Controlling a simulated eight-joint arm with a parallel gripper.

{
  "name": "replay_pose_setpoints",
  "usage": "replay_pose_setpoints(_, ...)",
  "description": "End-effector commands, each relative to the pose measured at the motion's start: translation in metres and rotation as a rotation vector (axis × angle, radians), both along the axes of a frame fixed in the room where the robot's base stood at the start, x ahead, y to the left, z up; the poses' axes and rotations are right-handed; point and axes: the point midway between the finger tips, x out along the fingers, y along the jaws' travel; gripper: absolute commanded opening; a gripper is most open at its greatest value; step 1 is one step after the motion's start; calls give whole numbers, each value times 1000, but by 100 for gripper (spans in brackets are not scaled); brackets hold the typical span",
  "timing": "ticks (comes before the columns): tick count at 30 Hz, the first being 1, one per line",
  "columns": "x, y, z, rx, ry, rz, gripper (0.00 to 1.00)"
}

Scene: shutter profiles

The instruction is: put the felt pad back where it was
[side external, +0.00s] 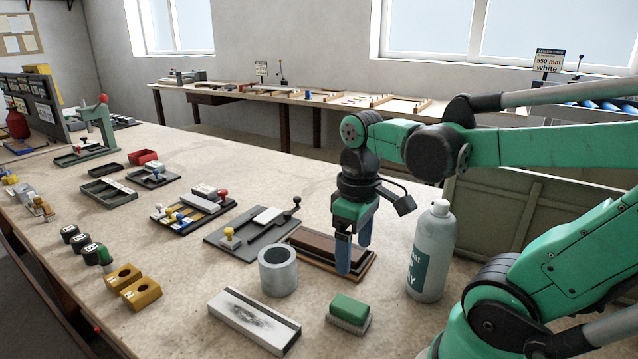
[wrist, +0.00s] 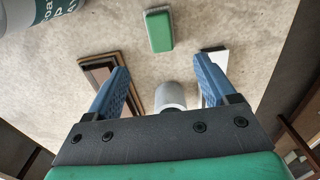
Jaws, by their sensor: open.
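A green-topped block with a grey, felt-like underside (side external: 349,314) rests on the bench near the front, and it also shows at the top of the wrist view (wrist: 159,30). It is the likeliest felt pad, but I cannot be sure. My gripper (side external: 354,259) points down, open and empty, and in the side view overlaps the right end of a wooden tray with a dark brown inset (side external: 318,245). In the wrist view, my gripper (wrist: 162,70) has bare bench between its fingertips, and the block lies beyond them. No marked place for the pad is clear.
A grey cylinder (side external: 278,271) and a white, smudged slab (side external: 254,321) stand left of the block. Stamp trays (side external: 192,208) and yellow blocks (side external: 133,286) fill the left. Bare bench surrounds the green block.

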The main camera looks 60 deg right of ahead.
Motion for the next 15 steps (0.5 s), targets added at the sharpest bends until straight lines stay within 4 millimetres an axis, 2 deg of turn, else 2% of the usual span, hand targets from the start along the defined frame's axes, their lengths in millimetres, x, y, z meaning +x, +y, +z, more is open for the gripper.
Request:
replay_pose_setpoints(5, 7, 5, 4, -17, -58, 6, 78)
replay_pose_setpoints(12, 56, 47, 2, -30, -488, 10, 78)
replay_pose_setpoints(15, 65, 58, 6, -6, -593, 5, 78)
